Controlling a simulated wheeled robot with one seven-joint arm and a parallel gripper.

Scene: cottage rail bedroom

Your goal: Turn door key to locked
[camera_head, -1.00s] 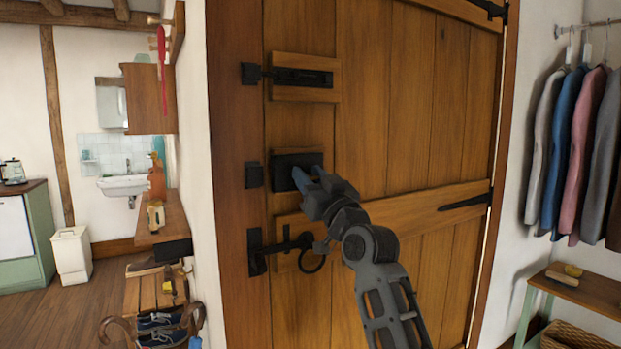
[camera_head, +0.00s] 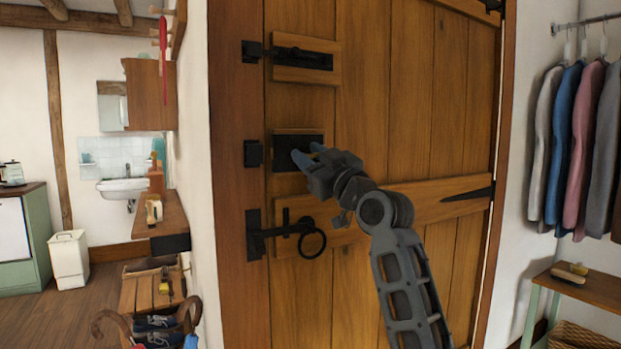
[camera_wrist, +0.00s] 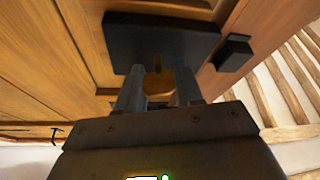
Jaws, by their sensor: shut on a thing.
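The wooden door (camera_head: 385,110) stands closed and fills the middle of the head view. Its black lock box (camera_head: 283,166) is mounted near the left edge; it also shows in the wrist view (camera_wrist: 150,40). My gripper (camera_head: 307,154) is at the front of the lock box, its blue-grey fingers pointing at it. In the wrist view my gripper (camera_wrist: 159,88) is shut on the brass-coloured key (camera_wrist: 158,84), which sits between the fingers at the lock. The key is hidden in the head view, and its turn angle cannot be told.
A black bolt (camera_head: 302,58) is above the lock, and a latch with a ring handle (camera_head: 312,242) is below it. A keeper (camera_head: 253,153) is on the frame. Clothes (camera_head: 580,145) hang at right over a small table (camera_head: 585,285). A shelf (camera_head: 160,215) is at left.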

